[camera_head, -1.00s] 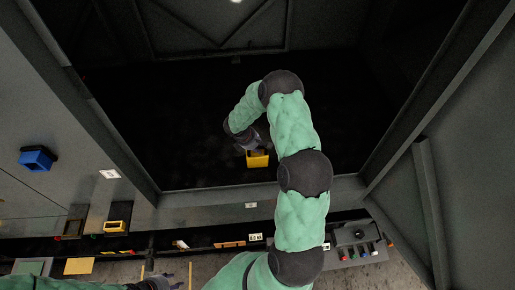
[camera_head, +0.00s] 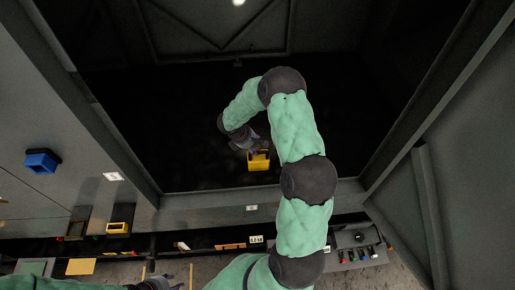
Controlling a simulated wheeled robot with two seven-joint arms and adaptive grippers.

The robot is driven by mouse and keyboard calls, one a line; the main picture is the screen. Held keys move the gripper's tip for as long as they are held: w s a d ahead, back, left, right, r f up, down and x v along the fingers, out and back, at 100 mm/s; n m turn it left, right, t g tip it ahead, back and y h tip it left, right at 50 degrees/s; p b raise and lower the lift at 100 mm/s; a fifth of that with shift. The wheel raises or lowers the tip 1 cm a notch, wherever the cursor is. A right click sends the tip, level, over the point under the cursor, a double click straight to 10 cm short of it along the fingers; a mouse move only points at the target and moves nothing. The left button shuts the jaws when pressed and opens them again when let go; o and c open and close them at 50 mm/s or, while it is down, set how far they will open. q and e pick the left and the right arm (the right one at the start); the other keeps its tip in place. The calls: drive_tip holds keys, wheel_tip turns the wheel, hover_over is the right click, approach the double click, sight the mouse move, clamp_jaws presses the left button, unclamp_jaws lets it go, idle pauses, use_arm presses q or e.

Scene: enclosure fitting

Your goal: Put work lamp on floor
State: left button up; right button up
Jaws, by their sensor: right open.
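The yellow work lamp (camera_head: 259,165) rests on the dark floor (camera_head: 205,165) inside the enclosure, near its front edge. My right arm reaches over the front edge into the enclosure. My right gripper (camera_head: 259,146) is open at the upper edge of the lamp; I cannot tell whether it still touches it. My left gripper (camera_head: 162,284) is low at the bottom edge of the view, far from the lamp, and its fingers are too small and cut off to judge.
A blue box-like thing (camera_head: 42,161) sits on the grey surface at left. Another yellow thing (camera_head: 118,227) stands in a dark holder at lower left. Grey frame posts bound the enclosure on both sides. The dark floor around the lamp is clear.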

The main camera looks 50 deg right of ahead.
drive_tip(key=p+v, duration=0.1)
drive_tip(key=v, duration=0.5)
drive_tip(key=s+a+f+m+y, duration=0.1)
drive_tip(key=s+a+f+y, duration=0.2)
drive_tip(key=a, duration=0.5)
drive_tip(key=s+a+f+m+y, duration=0.2)
drive_tip(key=a+f, duration=0.3)
drive_tip(key=a, duration=0.4)
drive_tip(key=s+a+f+m+y, duration=0.1)
drive_tip(key=s+a+f+y, duration=0.2)
drive_tip(key=a, duration=0.5)
drive_tip(key=s+a+f+m+t, duration=0.1)
drive_tip(key=s+a+f+m, duration=0.2)
drive_tip(key=s+a+m, duration=0.5)
drive_tip(key=shift+s+a+f+t+y, duration=0.3)
drive_tip(key=shift+a+y, duration=0.1)
drive_tip(key=shift+a, duration=0.3)
drive_tip(key=shift+f, duration=0.1)
